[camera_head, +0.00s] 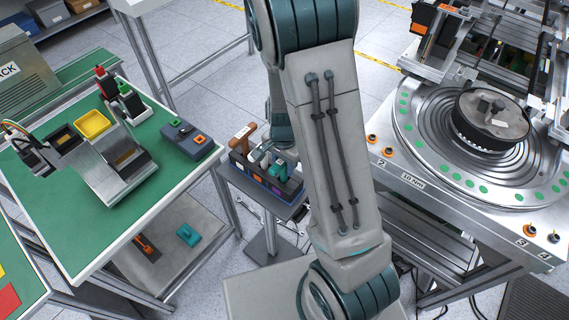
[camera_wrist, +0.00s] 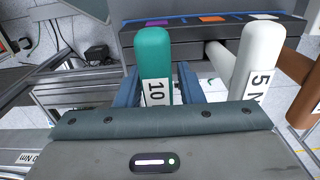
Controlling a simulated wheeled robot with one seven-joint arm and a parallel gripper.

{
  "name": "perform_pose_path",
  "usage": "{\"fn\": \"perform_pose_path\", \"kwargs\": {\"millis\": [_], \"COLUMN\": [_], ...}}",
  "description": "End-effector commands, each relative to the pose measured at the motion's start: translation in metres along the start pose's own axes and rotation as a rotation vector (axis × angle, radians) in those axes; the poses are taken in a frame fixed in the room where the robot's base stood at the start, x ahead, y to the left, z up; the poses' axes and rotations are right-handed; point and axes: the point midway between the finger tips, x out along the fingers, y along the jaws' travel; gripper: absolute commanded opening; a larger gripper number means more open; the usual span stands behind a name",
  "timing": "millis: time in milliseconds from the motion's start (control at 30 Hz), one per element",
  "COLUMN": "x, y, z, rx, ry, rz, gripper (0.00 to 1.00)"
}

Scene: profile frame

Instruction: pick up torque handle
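In the wrist view a green torque handle (camera_wrist: 153,52) labelled 10 stands between the two blue-grey fingers of my gripper (camera_wrist: 160,80). The fingers are apart, one on each side of it, with a narrow gap visible on the right. A white handle (camera_wrist: 261,55) labelled 5 N is just to the right, outside the fingers. A brown handle (camera_wrist: 306,98) is at the right edge. In the head view the handles sit in a dark holder (camera_head: 262,183), with the brown handle (camera_head: 243,138) at the left. My arm partly hides this area.
The holder is on a small grey stand (camera_head: 233,176). A green-topped workbench (camera_head: 60,215) with a yellow tray (camera_head: 91,124) is at the left. A round turntable machine (camera_head: 475,150) is at the right.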

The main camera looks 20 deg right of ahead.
Motion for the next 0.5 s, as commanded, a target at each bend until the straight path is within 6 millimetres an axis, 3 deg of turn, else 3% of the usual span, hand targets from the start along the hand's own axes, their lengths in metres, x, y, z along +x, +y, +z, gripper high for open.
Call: {"fn": "perform_pose_path", "kwargs": {"millis": [33, 100, 500], "x": [-0.0001, -0.0002, -0.0029], "y": [0.0, 0.0, -0.0003], "z": [0.0, -0.0001, -0.0004], "rx": [0.0, 0.0, 0.0], "ry": [0.0, 0.0, 0.001], "rz": [0.0, 0.0, -0.001], "gripper": [0.19, 0.0, 0.0]}}
